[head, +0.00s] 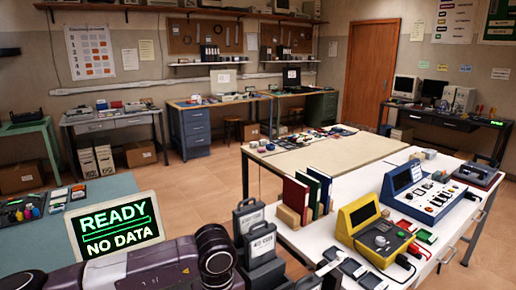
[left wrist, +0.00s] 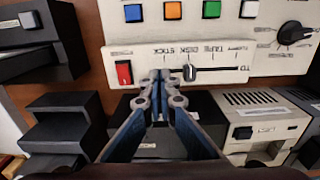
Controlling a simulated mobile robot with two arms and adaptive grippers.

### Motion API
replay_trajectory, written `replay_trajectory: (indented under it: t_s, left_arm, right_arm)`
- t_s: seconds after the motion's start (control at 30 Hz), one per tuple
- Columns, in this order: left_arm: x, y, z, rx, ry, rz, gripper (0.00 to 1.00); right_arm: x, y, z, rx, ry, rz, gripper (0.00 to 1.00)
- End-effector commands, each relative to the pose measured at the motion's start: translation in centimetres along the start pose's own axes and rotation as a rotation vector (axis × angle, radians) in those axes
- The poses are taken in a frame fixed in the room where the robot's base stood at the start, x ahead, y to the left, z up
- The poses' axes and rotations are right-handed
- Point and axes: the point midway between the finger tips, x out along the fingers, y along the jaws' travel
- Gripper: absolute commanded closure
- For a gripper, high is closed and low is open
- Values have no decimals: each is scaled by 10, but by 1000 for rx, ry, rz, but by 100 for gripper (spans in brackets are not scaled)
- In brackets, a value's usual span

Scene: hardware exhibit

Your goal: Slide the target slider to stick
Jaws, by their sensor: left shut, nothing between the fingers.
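In the left wrist view a cream slider panel (left wrist: 118,54) has a dark horizontal slot, a red switch (left wrist: 123,73) at its left and a row of small labels, among them DISK, STICK, TAPE and FLOPPY. My left gripper (left wrist: 161,76) is shut and empty. Its fingertips are at the slot's left part, just left of the knob; I cannot tell whether they touch it. They cover part of the panel. My right gripper is not in view.
Colored buttons (left wrist: 172,11) and a rotary dial (left wrist: 291,31) sit above the slider. Dark boxes (left wrist: 57,127) and a cream device (left wrist: 262,116) surround the gripper. In the head view a READY / NO DATA screen (head: 115,224) stands behind my left arm.

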Motion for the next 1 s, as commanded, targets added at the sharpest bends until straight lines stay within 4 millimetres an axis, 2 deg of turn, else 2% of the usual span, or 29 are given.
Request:
replay_trajectory:
  t_s: [0.47, 1.0]
  left_arm:
    - [-3, -4, 0, 0, 1, 1, 100]
    - [-54, -4, 0, 0, 1, 1, 100]
  right_arm:
    - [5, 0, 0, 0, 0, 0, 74]
    - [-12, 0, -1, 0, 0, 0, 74]
